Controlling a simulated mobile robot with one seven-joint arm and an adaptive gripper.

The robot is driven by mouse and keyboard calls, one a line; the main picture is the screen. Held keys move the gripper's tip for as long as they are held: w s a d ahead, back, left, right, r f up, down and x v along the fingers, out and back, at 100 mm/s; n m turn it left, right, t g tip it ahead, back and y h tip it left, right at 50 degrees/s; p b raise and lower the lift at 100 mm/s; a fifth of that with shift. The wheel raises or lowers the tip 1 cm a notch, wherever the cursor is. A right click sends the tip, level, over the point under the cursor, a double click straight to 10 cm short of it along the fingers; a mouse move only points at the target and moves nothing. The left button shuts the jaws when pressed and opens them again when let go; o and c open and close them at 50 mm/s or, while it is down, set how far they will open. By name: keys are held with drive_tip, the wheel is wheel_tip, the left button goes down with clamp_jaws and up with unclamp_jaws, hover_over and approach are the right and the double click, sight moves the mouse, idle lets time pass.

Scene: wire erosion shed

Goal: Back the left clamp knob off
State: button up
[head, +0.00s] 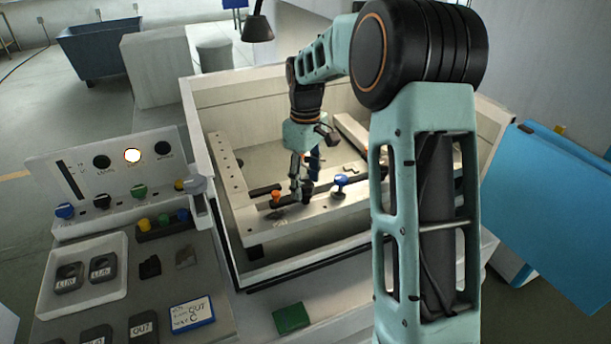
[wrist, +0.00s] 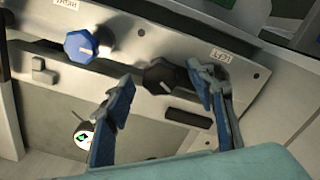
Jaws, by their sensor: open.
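A black clamp knob (wrist: 163,77) sits on the pale clamp rail (wrist: 265,85) in the wrist view, beside a small tag (wrist: 220,56) that I cannot read surely. My gripper (wrist: 160,80) is open, with one blue-grey finger at either side of this knob; I cannot tell whether they touch it. A blue knob (wrist: 81,46) is further left there, under another tag. In the head view my gripper (head: 301,193) is down at the rail, between an orange knob (head: 276,196) and the blue knob (head: 340,180). The black knob is mostly hidden there by the fingers.
The pale tank walls (head: 213,203) surround the rail. A blue panel (head: 555,210) stands at right.

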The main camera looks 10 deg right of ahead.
drive_tip(key=c, duration=1.4)
drive_tip(key=shift+n+p, duration=0.9)
drive_tip(key=shift+n, duration=1.3)
clamp_jaws()
drive_tip(key=o, duration=1.4)
unclamp_jaws()
drive_tip(key=shift+r, duration=0.1)
